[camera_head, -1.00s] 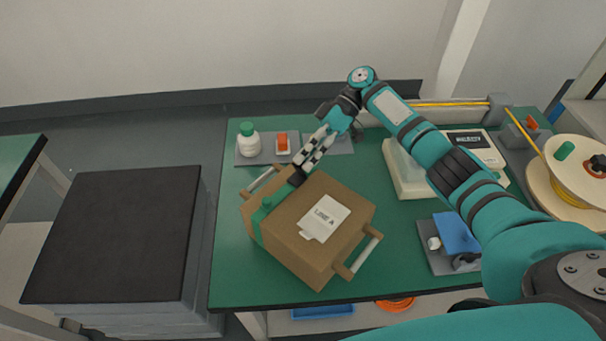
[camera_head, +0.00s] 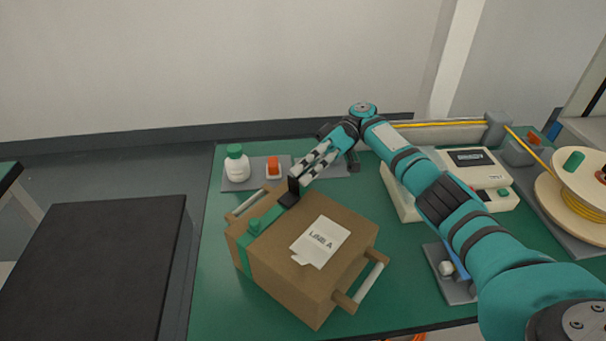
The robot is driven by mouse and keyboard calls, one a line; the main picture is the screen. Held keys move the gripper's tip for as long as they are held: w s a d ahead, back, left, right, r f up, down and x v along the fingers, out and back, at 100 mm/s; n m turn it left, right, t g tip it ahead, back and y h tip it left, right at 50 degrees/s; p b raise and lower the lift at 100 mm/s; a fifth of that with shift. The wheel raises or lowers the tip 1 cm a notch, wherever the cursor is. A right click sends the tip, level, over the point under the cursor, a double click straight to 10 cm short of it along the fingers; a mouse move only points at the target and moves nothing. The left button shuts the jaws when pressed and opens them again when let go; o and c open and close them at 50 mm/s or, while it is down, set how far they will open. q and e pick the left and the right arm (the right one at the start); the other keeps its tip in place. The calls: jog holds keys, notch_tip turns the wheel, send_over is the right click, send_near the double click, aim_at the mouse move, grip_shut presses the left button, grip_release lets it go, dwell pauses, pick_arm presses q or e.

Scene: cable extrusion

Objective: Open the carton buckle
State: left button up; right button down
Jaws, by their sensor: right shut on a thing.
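A brown carton (camera_head: 275,277) with a white label (camera_head: 320,241) stands on the green table, turned at an angle. A green strap with a buckle (camera_head: 254,226) runs over its left part. Handles (camera_head: 373,276) stick out at two sides. My right gripper (camera_head: 290,197) reaches in from the right, its fingertips down at the carton's top back edge by the end of the green strap. It is shut on the buckle there, though the fingers hide the contact. My left gripper is not in view.
A white bottle with a green cap (camera_head: 236,167) and an orange-topped piece (camera_head: 273,167) stand on a grey tray behind the carton. A white device (camera_head: 475,176) and a cable spool (camera_head: 583,192) are at the right. A dark-topped block (camera_head: 95,265) stands left of the table.

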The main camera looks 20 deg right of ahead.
jog(key=c, duration=1.2)
grip_release()
jog(key=shift+c, duration=0.2)
notch_tip(320, 180, up, 10)
